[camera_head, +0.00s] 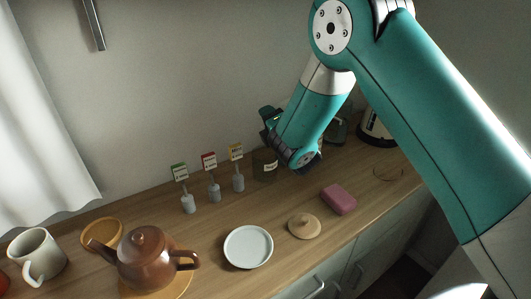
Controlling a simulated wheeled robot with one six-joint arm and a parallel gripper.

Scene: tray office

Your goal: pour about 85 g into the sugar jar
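A small dark jar (262,170) with a pale label stands at the back of the wooden counter, by the wall. Its label is too small to read and its right side is partly hidden by my arm. My gripper (269,116) is only partly seen, a dark end past my teal wrist, above and close to the jar. Its fingers and anything between them are hidden. A round tan lid (304,226) with a knob lies on the counter in front.
Several label-card holders (213,190) stand left of the jar. A white plate (248,247), a pink block (339,199), a brown teapot (147,262), an orange bowl (101,234) and a white mug (37,255) stand along the counter. A kettle (376,126) is behind my arm.

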